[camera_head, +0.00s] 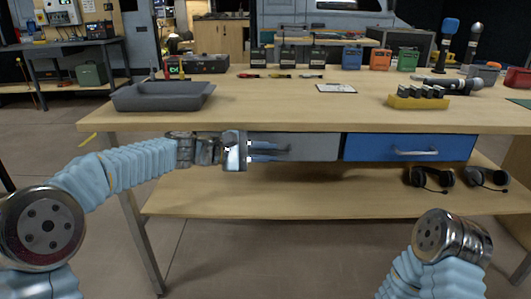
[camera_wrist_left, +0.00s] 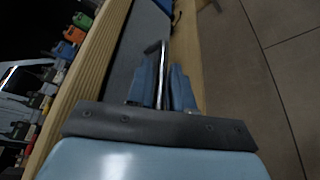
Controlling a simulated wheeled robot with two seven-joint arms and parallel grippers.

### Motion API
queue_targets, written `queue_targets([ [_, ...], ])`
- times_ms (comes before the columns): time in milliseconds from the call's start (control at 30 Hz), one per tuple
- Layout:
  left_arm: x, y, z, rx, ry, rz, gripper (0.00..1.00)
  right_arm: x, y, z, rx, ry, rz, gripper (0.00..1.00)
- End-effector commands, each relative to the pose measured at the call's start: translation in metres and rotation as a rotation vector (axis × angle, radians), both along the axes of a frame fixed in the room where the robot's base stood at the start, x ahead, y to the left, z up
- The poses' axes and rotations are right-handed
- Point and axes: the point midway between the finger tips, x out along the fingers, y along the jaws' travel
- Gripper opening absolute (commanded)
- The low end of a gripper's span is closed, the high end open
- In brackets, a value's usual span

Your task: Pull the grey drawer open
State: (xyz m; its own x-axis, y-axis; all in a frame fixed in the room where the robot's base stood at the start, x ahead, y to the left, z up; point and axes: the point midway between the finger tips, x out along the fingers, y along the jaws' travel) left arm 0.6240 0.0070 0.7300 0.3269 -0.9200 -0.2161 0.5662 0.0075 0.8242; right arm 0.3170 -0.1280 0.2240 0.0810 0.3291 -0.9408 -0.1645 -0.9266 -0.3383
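The grey drawer (camera_head: 318,148) sits under the tabletop, left of the blue drawer, and looks closed. My left gripper (camera_head: 290,151) is in front of it and hides part of its front. In the left wrist view its two blue fingers (camera_wrist_left: 166,85) stand on either side of the metal bar handle (camera_wrist_left: 160,58). A narrow gap shows between the bar and the finger on the right, so the fingers look open around it. The fingers cover part of the handle. My right gripper is out of view; only a right arm link shows at the lower right.
The blue drawer (camera_head: 410,148) with its own handle is closed to the right. A grey tray (camera_head: 163,97) stands on the workbench (camera_head: 260,112) at left, a yellow holder (camera_head: 418,102) at right. Headsets (camera_head: 430,178) lie on the lower shelf (camera_head: 300,203). The floor in front is clear.

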Motion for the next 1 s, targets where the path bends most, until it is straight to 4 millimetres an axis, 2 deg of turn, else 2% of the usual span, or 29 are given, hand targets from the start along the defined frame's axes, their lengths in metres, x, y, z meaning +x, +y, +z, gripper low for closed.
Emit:
queue_targets([
  [100, 0.0, 0.0, 0.0, 0.0, 0.0, 0.0, 0.2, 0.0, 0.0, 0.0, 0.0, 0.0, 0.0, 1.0],
  [233, 0.0, 0.0, 0.0, 0.0, 0.0, 0.0, 0.0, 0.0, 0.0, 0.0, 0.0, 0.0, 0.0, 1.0],
  [667, -0.004, 0.001, -0.001, 0.0, -0.001, 0.0, 0.0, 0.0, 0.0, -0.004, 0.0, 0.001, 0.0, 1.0],
  [833, -0.026, 0.001, -0.005, 0.001, -0.002, 0.002, 0.0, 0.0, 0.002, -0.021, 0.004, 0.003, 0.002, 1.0],
  [1000, -0.063, 0.001, -0.007, 0.002, -0.004, 0.0, 0.0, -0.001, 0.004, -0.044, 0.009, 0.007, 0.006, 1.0],
])
